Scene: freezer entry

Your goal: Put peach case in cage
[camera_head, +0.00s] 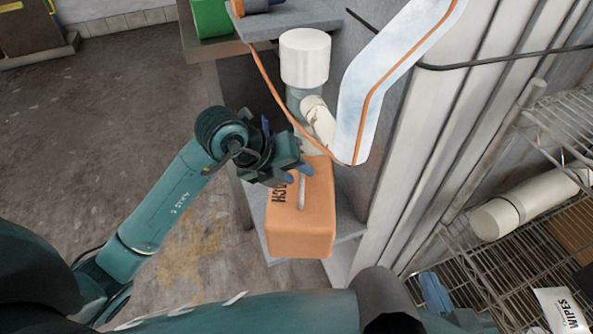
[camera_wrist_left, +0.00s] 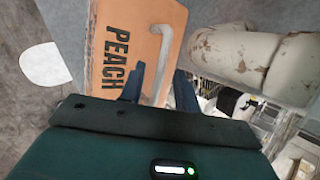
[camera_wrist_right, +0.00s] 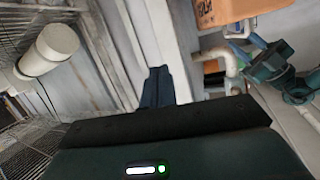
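The peach case (camera_head: 300,232) is an orange box with dark lettering and a pale handle on its top. It stands on a grey ledge at the centre of the head view. In the left wrist view the case (camera_wrist_left: 107,75) shows its PEACH lettering. My left gripper (camera_head: 297,172) is at the case's far end, close to the handle, with its fingers (camera_wrist_left: 160,88) apart. I cannot tell whether they touch it. My right gripper (camera_wrist_right: 157,87) is shut with nothing visible between its fingers. No thing is clearly recognisable as the cage; a wire rack (camera_head: 478,268) stands at right.
White pipes (camera_head: 305,58) rise just behind the case. A pale panel with an orange edge (camera_head: 385,75) hangs beside them. The rack holds a cream cylinder (camera_head: 530,200) and a WIPES packet (camera_head: 562,312). Open floor (camera_head: 110,120) lies at left.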

